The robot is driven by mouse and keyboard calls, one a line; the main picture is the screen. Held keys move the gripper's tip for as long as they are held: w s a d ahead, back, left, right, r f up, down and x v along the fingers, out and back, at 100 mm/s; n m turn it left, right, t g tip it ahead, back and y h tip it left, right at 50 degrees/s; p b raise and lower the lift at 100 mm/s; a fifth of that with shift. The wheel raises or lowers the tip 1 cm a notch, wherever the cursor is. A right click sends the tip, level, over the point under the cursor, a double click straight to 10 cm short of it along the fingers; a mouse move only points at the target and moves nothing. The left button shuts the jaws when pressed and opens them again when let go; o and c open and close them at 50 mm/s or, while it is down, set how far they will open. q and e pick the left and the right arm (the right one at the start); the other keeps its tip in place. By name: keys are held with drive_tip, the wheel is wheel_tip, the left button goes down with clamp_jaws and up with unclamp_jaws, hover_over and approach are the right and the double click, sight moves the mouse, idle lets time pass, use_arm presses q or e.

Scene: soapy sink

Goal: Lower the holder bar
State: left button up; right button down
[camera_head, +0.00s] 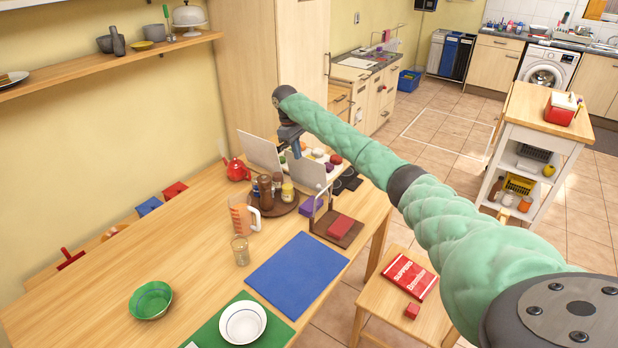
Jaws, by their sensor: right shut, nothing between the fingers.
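The napkin holder has a flat brown base (337,230) near the table's right edge, with red napkins (341,226) on it. Its thin holder bar (321,193) stands raised above the base on the left side. My right gripper (296,153) is shut and empty. In the picture it is above and left of the bar, apart from it, in front of the pale upright panels. Its fingertips are small and partly lost against the items behind. My left gripper is not in view.
A round tray (285,207) with bottles, a purple box (311,206) and pale panels (262,152) crowd the holder's left and back. A measuring jug (241,215), a glass (240,251) and a blue mat (297,273) lie nearer. The table's left middle is clear.

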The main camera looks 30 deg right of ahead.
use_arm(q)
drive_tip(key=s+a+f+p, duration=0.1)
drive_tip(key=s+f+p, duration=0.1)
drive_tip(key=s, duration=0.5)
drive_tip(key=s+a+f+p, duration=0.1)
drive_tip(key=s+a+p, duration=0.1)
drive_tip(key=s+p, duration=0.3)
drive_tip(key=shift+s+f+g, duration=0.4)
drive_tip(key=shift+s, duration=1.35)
use_arm(e)
drive_tip(key=s+d+f, duration=0.2)
drive_tip(key=s+f, duration=0.3)
drive_tip(key=f, duration=0.5)
drive_tip(key=shift+s+d, duration=0.3)
drive_tip(key=shift+d, duration=0.05)
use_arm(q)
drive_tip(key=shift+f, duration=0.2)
use_arm(e)
drive_tip(key=shift+f, duration=0.1)
